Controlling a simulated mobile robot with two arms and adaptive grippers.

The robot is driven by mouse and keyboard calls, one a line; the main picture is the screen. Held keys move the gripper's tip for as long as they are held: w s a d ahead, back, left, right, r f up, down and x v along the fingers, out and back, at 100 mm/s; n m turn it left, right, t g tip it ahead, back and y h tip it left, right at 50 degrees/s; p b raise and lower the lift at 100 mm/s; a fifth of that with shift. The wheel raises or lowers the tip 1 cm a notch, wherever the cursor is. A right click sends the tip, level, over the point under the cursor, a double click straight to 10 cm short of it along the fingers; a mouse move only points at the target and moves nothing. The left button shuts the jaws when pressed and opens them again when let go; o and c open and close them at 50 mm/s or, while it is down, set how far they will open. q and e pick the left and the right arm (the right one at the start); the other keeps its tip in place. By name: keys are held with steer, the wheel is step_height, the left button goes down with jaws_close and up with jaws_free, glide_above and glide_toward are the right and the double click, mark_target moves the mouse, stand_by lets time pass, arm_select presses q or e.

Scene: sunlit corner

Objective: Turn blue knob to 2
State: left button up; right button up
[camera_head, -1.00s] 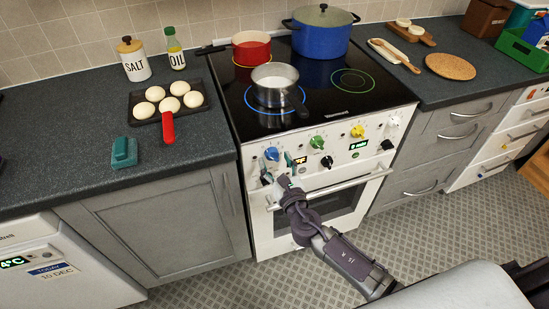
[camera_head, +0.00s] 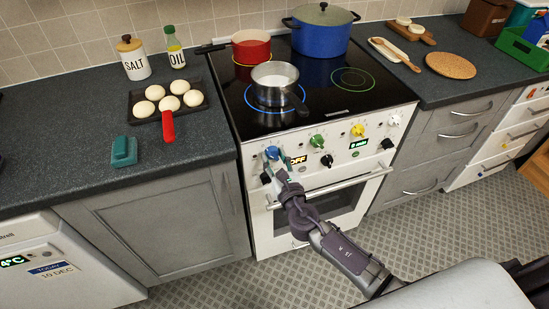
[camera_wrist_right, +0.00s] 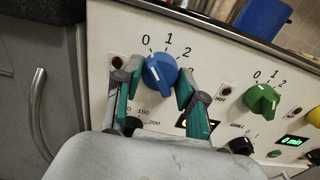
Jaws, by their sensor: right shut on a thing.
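The blue knob (camera_head: 271,153) is at the left end of the stove's control panel. In the right wrist view, the blue knob (camera_wrist_right: 160,74) has the marks 0, 1 and 2 above it, and its white line points up and left, nearest 0. My right gripper (camera_head: 273,163) is at this knob. In the wrist view, the green-padded fingers of the right gripper (camera_wrist_right: 157,88) are on both sides of the knob, shut on it. My left gripper is not in view.
A green knob (camera_head: 317,141), a yellow knob (camera_head: 358,131) and black knobs sit farther right. The oven handle (camera_head: 335,184) runs below. A display (camera_head: 298,160) beside the blue knob reads OFF. A steel saucepan (camera_head: 274,84) stands on the blue-lit ring.

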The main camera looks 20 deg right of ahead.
steer(key=shift+f+m, duration=0.1)
steer(key=shift+m, duration=0.2)
steer(key=shift+m+b, duration=2.55)
steer(key=shift+m, duration=4.85)
steer(key=o, duration=1.1)
steer(key=shift+o, duration=0.2)
steer(key=shift+s, duration=0.1)
